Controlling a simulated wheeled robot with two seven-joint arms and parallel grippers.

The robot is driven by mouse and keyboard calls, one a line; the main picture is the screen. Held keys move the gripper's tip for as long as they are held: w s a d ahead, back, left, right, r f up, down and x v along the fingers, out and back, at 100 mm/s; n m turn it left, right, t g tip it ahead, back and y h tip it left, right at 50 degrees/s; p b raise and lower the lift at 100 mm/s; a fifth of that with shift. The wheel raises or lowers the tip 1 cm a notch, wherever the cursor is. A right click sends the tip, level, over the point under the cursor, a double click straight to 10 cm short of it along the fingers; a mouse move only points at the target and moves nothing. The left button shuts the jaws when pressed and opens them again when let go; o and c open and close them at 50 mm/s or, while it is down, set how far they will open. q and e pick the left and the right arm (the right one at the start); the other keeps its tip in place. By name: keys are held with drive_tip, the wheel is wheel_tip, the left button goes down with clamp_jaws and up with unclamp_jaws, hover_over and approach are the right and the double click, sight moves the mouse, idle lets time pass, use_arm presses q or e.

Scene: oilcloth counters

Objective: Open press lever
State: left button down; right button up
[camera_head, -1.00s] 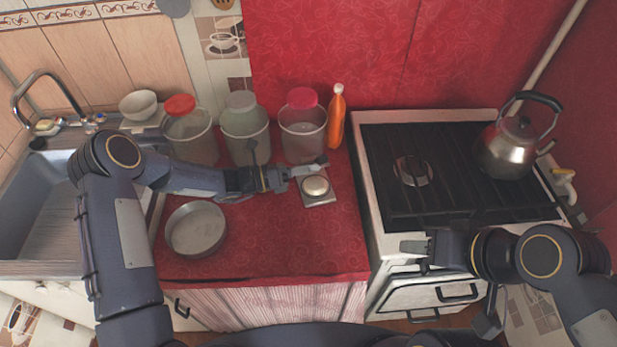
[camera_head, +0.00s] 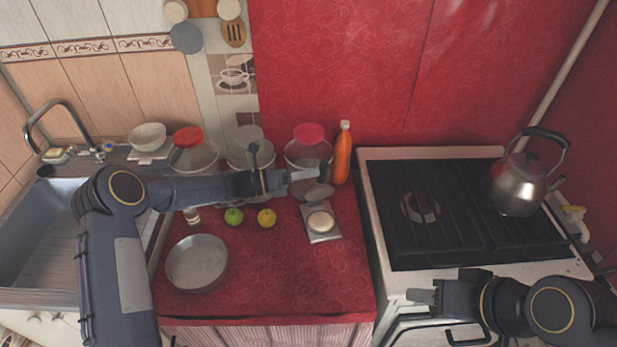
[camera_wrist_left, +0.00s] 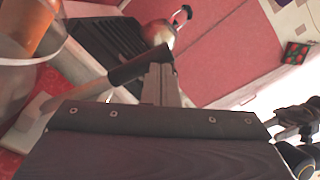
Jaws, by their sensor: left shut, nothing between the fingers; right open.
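The press (camera_head: 323,225) sits on the red counter, with a pale round disc on its base. Its hinged upper plate (camera_head: 318,192) stands raised at the back of the base. My left gripper (camera_head: 306,174) is shut and empty just above and behind that raised plate. In the left wrist view, the closed fingers (camera_wrist_left: 160,82) are beside the dark lever handle (camera_wrist_left: 140,65), which seems to touch or nearly touch them. The press base (camera_wrist_left: 25,132) shows at the lower left there. My right gripper (camera_head: 425,296) is open and empty in front of the stove.
Lidded jars (camera_head: 308,155) and an orange bottle (camera_head: 343,153) stand close behind the press. A round pan (camera_head: 196,262), green apple (camera_head: 234,216) and yellow fruit (camera_head: 266,217) lie left of it. The stove (camera_head: 460,215) with a kettle (camera_head: 518,185) is right. The counter front is clear.

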idle(0.3)
use_arm(q)
drive_tip(key=s+a+b, duration=0.1)
drive_tip(key=a+b, duration=0.1)
drive_tip(key=a, duration=0.6)
drive_tip(key=s+a+r+m+g+y, duration=0.1)
drive_tip(key=s+a+r+m+y, duration=0.3)
drive_tip(key=s+m, duration=0.35)
drive_tip(key=s+a+r+m+g+y, duration=0.1)
drive_tip(key=s+r+m+y, duration=0.2)
drive_tip(key=s+r+m, duration=0.45)
drive_tip(key=s+a+f+m+t+y, duration=0.1)
drive_tip(key=s+a+m+y, duration=0.1)
drive_tip(key=s, duration=0.5)
drive_tip(key=s+a+f+m+t+y, duration=0.2)
drive_tip(key=s+a+m+y, duration=0.1)
drive_tip(key=s+m, duration=0.3)
drive_tip(key=s+a+f+m+t+y, duration=0.1)
drive_tip(key=s+a+m, duration=0.3)
drive_tip(key=s, duration=0.4)
drive_tip(key=shift+a+f+t+y, duration=0.3)
drive_tip(key=shift+f+y, duration=0.3)
drive_tip(key=shift+y, duration=0.1)
